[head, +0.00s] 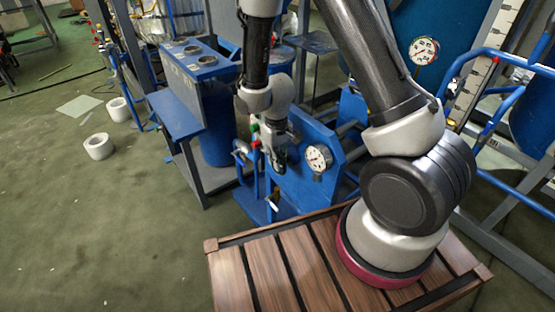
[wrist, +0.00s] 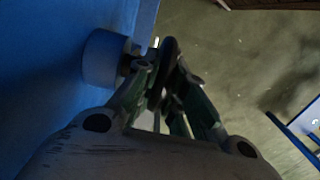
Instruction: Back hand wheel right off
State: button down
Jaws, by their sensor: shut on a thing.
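My gripper (head: 277,160) points down beside the blue machine panel in the head view. In the wrist view my gripper (wrist: 165,85) is shut on a dark hand wheel (wrist: 168,55), seen nearly edge-on between the fingers. The wheel sits next to the blue panel (wrist: 45,70). In the head view my gripper and arm hide the held wheel. A small green knob (head: 254,127) and a red one (head: 255,144) show just left of my gripper.
A pressure gauge (head: 318,158) sits on the blue panel right of my gripper. Blue pipes (head: 245,165) stand at left. The green floor (head: 90,220) further left is mostly clear, with white rings (head: 99,147).

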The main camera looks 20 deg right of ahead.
jog(key=shift+w+g+h, duration=0.3)
jog(key=shift+g+h, duration=0.2)
jog(key=shift+g, duration=0.8)
jog(key=c, duration=1.5)
grip_release()
jog(key=v, duration=1.2)
